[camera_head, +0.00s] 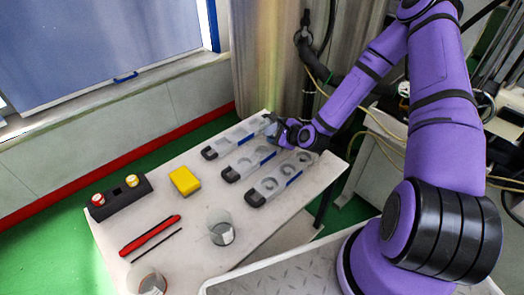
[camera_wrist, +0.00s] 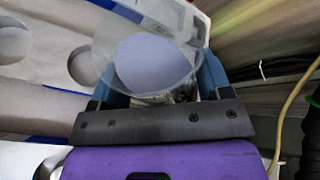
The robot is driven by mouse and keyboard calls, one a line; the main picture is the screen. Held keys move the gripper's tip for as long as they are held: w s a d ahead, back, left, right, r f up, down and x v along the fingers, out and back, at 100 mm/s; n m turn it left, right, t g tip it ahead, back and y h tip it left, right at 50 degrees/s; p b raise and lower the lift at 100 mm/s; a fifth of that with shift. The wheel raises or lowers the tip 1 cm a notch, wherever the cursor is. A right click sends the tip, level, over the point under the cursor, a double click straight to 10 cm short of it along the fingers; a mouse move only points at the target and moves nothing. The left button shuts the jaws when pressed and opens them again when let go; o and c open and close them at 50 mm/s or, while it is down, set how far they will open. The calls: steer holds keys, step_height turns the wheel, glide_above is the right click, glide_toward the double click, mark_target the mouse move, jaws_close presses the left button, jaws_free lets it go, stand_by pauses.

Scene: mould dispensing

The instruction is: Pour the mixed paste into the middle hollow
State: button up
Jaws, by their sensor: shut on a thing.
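My gripper (camera_head: 277,131) is shut on a clear beaker, over the far right end of the mould trays. In the wrist view the clear beaker (camera_wrist: 105,50) sits between the two blue fingers. A smooth lavender-blue disc shows inside it; I cannot tell whether this is paste or its bottom. Three grey mould trays with round hollows lie side by side on the table: a back one (camera_head: 209,153), a middle one (camera_head: 231,174) and a front one (camera_head: 255,198). Two hollows show left of the beaker in the wrist view, one of them partly beside it (camera_wrist: 82,66). My arm and gripper hide the back tray's far end.
On the white table (camera_head: 190,210) are a yellow block (camera_head: 184,180), a black holder (camera_head: 119,199) with small jars, a red tool (camera_head: 150,235), a thin dark rod (camera_head: 156,246) and two clear beakers, one near the middle (camera_head: 221,230) and one at the front edge (camera_head: 147,281).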

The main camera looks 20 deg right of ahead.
stand_by(0.4)
steer(key=shift+d+n+h, duration=0.1)
steer(key=shift+n+h, duration=0.4)
steer(key=shift+n, duration=0.2)
steer(key=shift+n+t+h, duration=0.4)
steer(key=shift+n+h, duration=0.1)
steer(key=shift+f+n, duration=0.1)
steer(key=shift+n, duration=0.2)
stand_by(1.8)
steer(key=shift+h, duration=0.3)
stand_by(0.6)
